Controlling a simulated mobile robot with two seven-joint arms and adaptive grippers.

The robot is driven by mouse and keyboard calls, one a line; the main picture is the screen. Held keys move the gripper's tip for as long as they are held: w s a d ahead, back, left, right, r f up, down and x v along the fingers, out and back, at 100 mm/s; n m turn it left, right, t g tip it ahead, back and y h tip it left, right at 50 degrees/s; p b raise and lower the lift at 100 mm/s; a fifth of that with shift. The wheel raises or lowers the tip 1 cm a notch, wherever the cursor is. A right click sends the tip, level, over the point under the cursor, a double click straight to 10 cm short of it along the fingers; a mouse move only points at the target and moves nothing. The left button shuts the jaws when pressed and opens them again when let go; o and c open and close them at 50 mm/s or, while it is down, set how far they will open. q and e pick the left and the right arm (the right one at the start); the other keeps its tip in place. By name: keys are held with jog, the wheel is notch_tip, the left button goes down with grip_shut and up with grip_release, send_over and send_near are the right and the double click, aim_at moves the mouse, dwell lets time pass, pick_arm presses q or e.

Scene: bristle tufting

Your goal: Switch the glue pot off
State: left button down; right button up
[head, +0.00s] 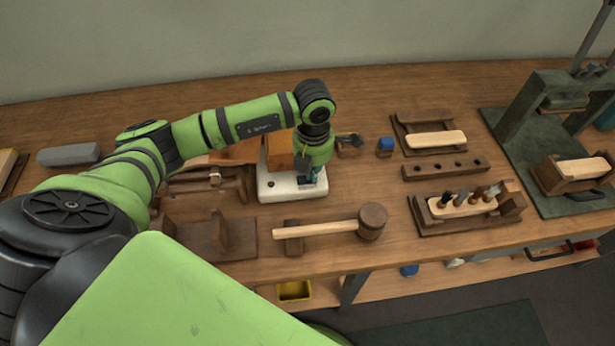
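The glue pot's white base (291,190) sits on the workbench near the middle of the head view. An orange-brown block-like body (279,150) stands at its back, partly behind my arm. My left arm reaches in from the left and bends down over the base. My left gripper (309,178) points down at the base's right part, at or just above its surface. Its fingers are small and dark here, so I cannot tell whether they are open or touching. Any switch is hidden by the gripper. My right gripper is out of view.
A wooden mallet (330,230) lies in front of the base. To the right are a blue-topped block (385,146), a wooden rack with holes (445,168), a tray of handled tools (465,208) and a dark green press (540,130). Wooden holders (215,235) stand left.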

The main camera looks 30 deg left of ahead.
pick_arm(q)
jog(key=shift+s, duration=0.1)
jog(key=shift+r+p, duration=0.7)
jog(key=shift+r, duration=0.1)
jog(key=shift+r+p, duration=1.65)
jog(key=shift+r, duration=1)
jog(key=shift+f, duration=0.1)
